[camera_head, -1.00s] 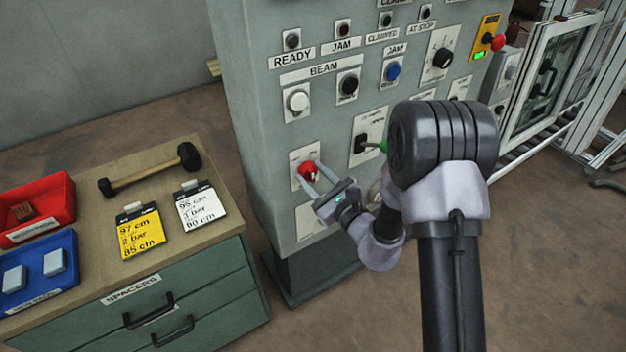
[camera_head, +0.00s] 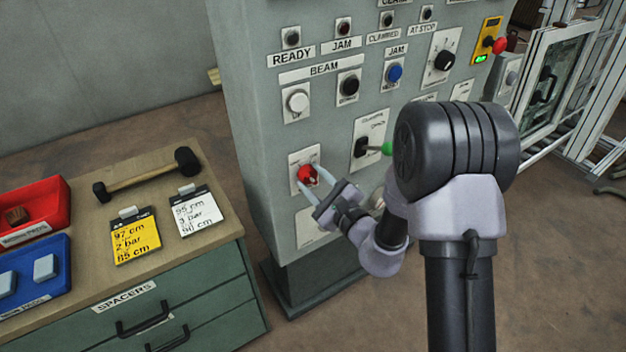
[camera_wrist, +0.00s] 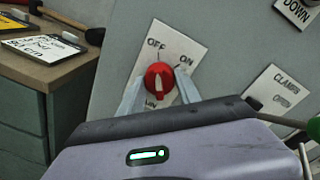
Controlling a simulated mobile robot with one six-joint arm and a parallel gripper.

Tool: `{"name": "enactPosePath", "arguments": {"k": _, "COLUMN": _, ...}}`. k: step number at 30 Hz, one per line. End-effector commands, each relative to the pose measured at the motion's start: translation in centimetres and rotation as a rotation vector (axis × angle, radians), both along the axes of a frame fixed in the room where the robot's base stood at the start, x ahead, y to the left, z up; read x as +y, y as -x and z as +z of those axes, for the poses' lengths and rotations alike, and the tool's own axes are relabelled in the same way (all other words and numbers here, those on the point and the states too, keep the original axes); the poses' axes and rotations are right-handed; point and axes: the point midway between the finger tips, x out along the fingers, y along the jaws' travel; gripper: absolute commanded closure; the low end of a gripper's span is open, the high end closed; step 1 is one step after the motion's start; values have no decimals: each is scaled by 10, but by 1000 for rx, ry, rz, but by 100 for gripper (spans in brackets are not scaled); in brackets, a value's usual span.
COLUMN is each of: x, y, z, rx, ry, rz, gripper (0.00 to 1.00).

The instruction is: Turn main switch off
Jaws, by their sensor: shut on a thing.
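The main switch is a red round knob (camera_head: 305,174) on a white plate, low on the grey panel. In the wrist view the red knob (camera_wrist: 158,78) carries a pale pointer mark. The mark runs roughly up and down in the picture, its upper end toward the OFF label; ON is to the upper right. My gripper (camera_head: 314,183) has a finger on each side of the knob and is shut on it. In the wrist view my gripper (camera_wrist: 157,88) hides the lower part of the plate.
A black selector (camera_head: 362,147) and a green knob (camera_head: 387,149) sit right of the switch, close to my arm. The spacer cabinet (camera_head: 185,262) stands to the left with a hammer (camera_head: 145,176), note cards and red and blue bins on top. White and black buttons are above.

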Motion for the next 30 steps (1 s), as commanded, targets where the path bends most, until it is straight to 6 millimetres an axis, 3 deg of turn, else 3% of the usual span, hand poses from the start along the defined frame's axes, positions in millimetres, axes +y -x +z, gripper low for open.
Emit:
{"name": "enactPosePath", "arguments": {"k": 6, "x": 0, "y": 1, "z": -2, "rx": 3, "ry": 2, "rz": 2, "gripper": 100}}
{"name": "enactPosePath", "arguments": {"k": 7, "x": 0, "y": 1, "z": -1, "rx": 3, "ry": 2, "rz": 2, "gripper": 56}}
{"name": "enactPosePath", "arguments": {"k": 10, "x": 0, "y": 1, "z": -1, "rx": 3, "ry": 2, "rz": 1, "gripper": 38}}
{"name": "enactPosePath", "arguments": {"k": 22, "x": -6, "y": 6, "z": 0, "rx": 1, "ry": 0, "rz": -2, "gripper": 38}}
{"name": "enactPosePath", "arguments": {"k": 26, "x": -22, "y": 29, "z": 2, "rx": 3, "ry": 0, "rz": -5, "gripper": 38}}
{"name": "enactPosePath", "arguments": {"k": 30, "x": -49, "y": 65, "z": 3, "rx": 6, "ry": -1, "rz": -6, "gripper": 38}}
